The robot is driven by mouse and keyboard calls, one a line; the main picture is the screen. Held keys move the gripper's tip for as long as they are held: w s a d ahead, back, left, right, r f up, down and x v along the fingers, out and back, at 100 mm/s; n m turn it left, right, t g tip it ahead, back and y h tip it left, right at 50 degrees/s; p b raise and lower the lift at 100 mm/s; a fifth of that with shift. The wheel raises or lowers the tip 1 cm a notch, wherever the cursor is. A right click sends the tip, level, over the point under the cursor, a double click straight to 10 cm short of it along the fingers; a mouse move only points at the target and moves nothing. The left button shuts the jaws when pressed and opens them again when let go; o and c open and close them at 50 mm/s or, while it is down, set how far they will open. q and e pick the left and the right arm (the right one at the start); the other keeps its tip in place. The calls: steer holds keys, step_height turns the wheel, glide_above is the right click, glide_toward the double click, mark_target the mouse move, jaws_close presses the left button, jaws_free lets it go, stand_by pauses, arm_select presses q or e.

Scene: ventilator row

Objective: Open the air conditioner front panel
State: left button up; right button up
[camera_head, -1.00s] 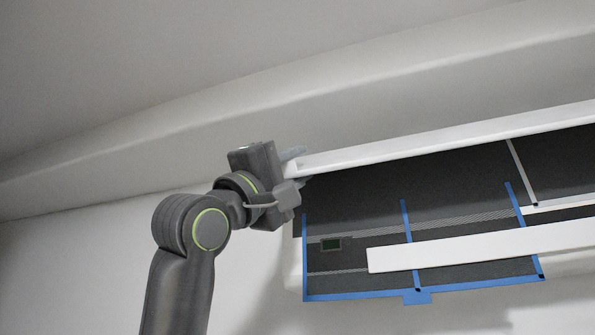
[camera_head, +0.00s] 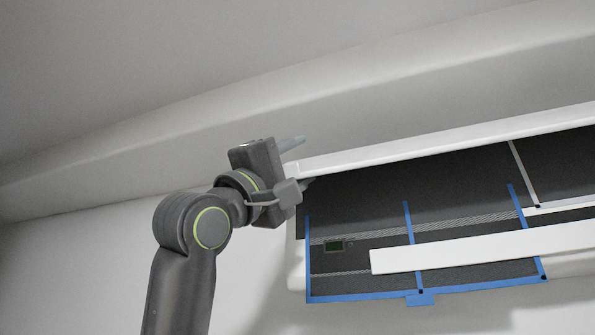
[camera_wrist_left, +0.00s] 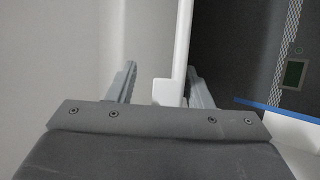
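The air conditioner front panel (camera_head: 440,146) is swung up, its white edge running from the gripper to the upper right in the head view. The dark inside of the air conditioner (camera_head: 365,200) is exposed below it. My left gripper (camera_head: 305,161) is open at the panel's left end, one finger above the edge and one below. In the left wrist view the panel's white edge (camera_wrist_left: 182,45) lies between the spread fingers of my left gripper (camera_wrist_left: 161,68), closer to the right finger, with a gap to the left finger. My right gripper is out of view.
A white bar (camera_head: 480,247) crosses the lower part. The wall (camera_head: 70,270) to the left is bare, and the ceiling slopes above.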

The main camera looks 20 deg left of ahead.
arm_select(q)
steer(key=shift+s+a+f+b, duration=0.1)
steer(key=shift+s+f+b, duration=0.3)
steer(key=shift+b, duration=0.15)
steer(key=b+v, duration=0.2)
steer(key=shift+s+a, duration=0.2)
steer(key=shift+s, duration=0.2)
steer(key=b, duration=1.4)
glide_toward(287, 165)
steer(key=s+r+v, duration=0.1)
steer(key=v, duration=0.6)
steer(key=shift+s+a+f+b, duration=0.15)
steer(key=shift+s+a+b, duration=0.15)
steer(key=shift+s, duration=0.15)
